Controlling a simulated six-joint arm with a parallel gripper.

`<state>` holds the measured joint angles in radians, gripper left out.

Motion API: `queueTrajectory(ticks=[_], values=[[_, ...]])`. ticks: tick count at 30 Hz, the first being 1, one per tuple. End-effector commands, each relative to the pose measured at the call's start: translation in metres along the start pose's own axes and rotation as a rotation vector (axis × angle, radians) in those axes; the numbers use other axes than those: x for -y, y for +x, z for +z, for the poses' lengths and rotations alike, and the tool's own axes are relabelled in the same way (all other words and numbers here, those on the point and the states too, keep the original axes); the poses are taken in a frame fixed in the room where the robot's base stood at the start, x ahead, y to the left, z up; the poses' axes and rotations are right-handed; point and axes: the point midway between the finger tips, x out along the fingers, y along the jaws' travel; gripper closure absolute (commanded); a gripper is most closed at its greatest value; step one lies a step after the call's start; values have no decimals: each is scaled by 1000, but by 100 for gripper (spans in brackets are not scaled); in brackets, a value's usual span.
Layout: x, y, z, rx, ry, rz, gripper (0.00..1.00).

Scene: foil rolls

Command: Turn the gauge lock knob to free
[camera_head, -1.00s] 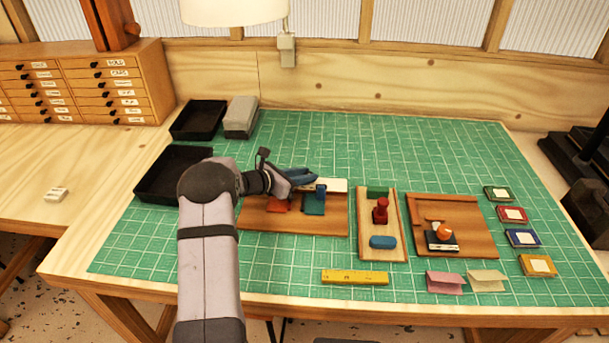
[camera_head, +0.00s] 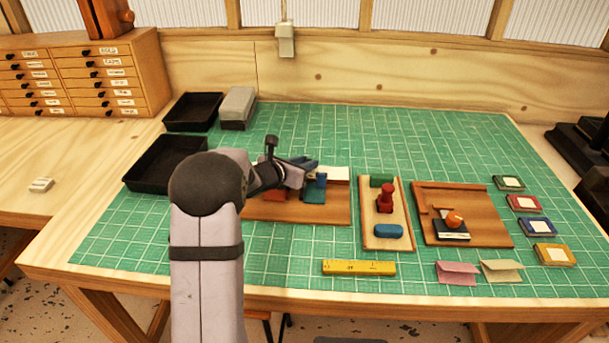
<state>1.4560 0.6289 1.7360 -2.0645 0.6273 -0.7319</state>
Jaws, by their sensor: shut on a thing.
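A small upright blue part, which looks like the knob, stands at the blue block's top. My gripper (camera_head: 312,166) reaches in from the left, low over this board. Its fingertips are at the upright blue part and appear shut on it. The contact is small and partly hidden, and no lock or free marking is legible. My arm hides the board's left end.
A narrow board (camera_head: 387,243) holds a red handled piece (camera_head: 385,199) and a blue pad (camera_head: 388,231). Right of it, a fenced board (camera_head: 484,210) carries an orange-knobbed block (camera_head: 453,225). A yellow ruler (camera_head: 358,268) lies in front.

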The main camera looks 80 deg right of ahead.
Motion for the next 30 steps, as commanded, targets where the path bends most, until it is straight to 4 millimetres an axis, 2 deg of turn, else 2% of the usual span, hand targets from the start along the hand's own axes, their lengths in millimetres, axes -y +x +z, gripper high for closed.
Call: queueTrajectory(ticks=[1,9,30], values=[[2,3,-7,4,-6,20,99],[4,4,-8,4,-56,141,99],[6,2,-1,0,-136,330,99]])
